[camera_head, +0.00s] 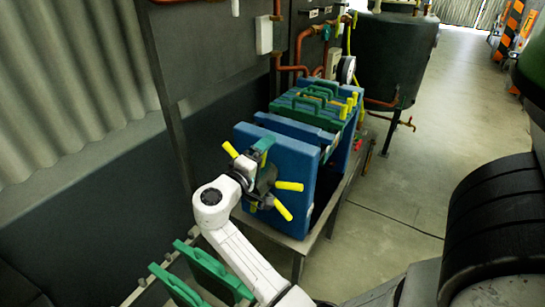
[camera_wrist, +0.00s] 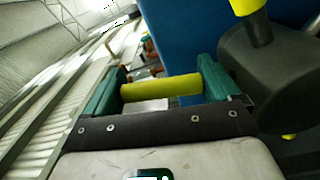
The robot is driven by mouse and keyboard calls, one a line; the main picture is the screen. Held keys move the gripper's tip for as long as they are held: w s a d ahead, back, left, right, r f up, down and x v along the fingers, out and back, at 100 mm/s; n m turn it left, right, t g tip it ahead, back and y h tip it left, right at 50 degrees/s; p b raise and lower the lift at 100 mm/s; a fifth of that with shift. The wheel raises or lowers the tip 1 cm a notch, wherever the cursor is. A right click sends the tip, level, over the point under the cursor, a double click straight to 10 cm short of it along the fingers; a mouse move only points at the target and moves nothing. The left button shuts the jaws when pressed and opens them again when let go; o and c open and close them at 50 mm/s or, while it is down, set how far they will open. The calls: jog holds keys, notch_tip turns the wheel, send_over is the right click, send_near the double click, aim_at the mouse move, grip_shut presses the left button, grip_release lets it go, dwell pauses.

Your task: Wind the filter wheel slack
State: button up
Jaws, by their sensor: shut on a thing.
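The filter wheel is a dark hub with several yellow handles, mounted on the front of a blue end plate (camera_head: 262,140). In the head view, one yellow handle (camera_head: 289,186) points right, another points down and right, and one sticks out at upper left. My gripper (camera_wrist: 160,88) has green fingers shut on a yellow handle, which spans between them in the wrist view. The dark hub (camera_wrist: 268,75) is just right of the fingers, with another yellow handle (camera_wrist: 247,7) above it. In the head view, my white wrist partly hides the hub.
Green plates with handles (camera_head: 318,103) stand behind the end plate on a metal frame. More green plates (camera_head: 205,270) are at lower left. A dark tank (camera_head: 392,55) and copper pipes are at the back. A grey wall is close on the left; the floor (camera_head: 430,170) at right is clear.

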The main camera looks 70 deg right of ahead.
jog(key=shift+w+d+r+n+p, duration=0.1)
jog(key=shift+w+n+p, duration=0.1)
jog(key=shift+w+n, duration=0.35)
jog(key=shift+w+d+r+n+p, duration=0.1)
jog(key=shift+w+n+p, duration=0.1)
jog(key=shift+w+n, duration=0.35)
jog(key=o, duration=1.2)
jog(key=shift+w+f, duration=0.1)
jog(key=shift+a, duration=0.1)
jog(key=b+v, duration=0.2)
jog(key=v, duration=0.8)
jog(key=shift+a, duration=0.3)
